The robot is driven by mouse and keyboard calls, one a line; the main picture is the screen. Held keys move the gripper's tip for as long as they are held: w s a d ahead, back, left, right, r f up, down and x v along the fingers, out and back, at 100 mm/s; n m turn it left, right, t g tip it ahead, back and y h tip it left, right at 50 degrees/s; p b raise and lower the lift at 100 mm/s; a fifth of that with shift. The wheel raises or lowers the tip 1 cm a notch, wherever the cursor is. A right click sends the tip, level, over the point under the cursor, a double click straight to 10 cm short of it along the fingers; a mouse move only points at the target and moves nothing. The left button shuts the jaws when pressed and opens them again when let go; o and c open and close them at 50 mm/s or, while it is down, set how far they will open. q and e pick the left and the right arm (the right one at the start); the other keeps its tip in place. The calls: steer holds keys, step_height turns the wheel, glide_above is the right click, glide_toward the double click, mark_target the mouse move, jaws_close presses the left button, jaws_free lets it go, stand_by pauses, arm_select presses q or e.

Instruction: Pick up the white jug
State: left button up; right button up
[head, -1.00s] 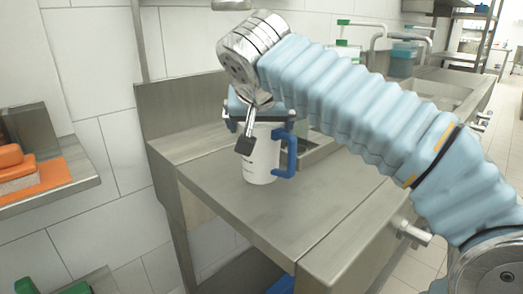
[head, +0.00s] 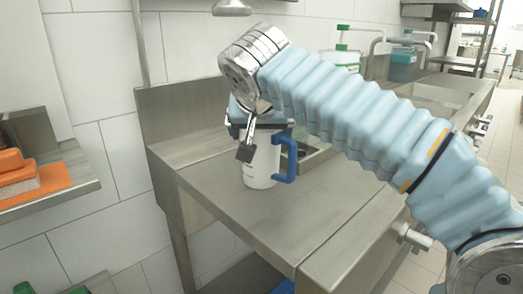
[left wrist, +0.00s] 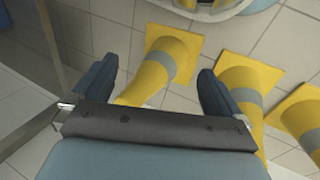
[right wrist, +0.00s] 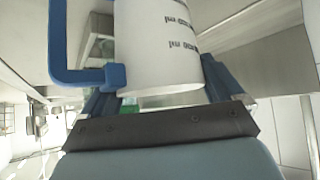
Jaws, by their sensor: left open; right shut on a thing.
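The white jug (head: 260,168) with a blue handle (head: 290,160) stands upright at the metal counter, near its left part. I cannot tell whether its base touches the counter. My right gripper (head: 258,130) comes from above and is shut on the jug's upper part, which it partly hides. In the right wrist view the jug (right wrist: 155,50) sits between the fingers, with dark volume marks on its wall and its blue handle to the left. My left gripper (left wrist: 158,90) is open and empty, above a tiled floor with yellow cones.
The metal counter (head: 225,200) has free room around the jug, with a sink (head: 430,95) farther right. Bottles (head: 345,58) stand at the back. A shelf (head: 60,185) with orange sponges is at the left. Yellow cones (left wrist: 165,65) stand on the floor near my left gripper.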

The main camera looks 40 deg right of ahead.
steer(key=shift+r, duration=0.15)
steer(key=shift+r, duration=0.3)
step_height(320, 180, up, 3)
steer(key=shift+f+p, duration=0.15)
steer(key=shift+p, duration=0.3)
steer(key=v, duration=0.3)
steer(key=p+v, duration=0.1)
steer(key=v, duration=0.1)
steer(key=shift+s+d+r, duration=0.1)
steer(key=shift+d+r, duration=0.15)
steer(key=s+a+r, duration=0.5)
steer(key=s, duration=0.4)
steer(key=shift+a+r, duration=0.2)
steer(key=shift+a, duration=0.15)
steer(key=shift+w, duration=0.1)
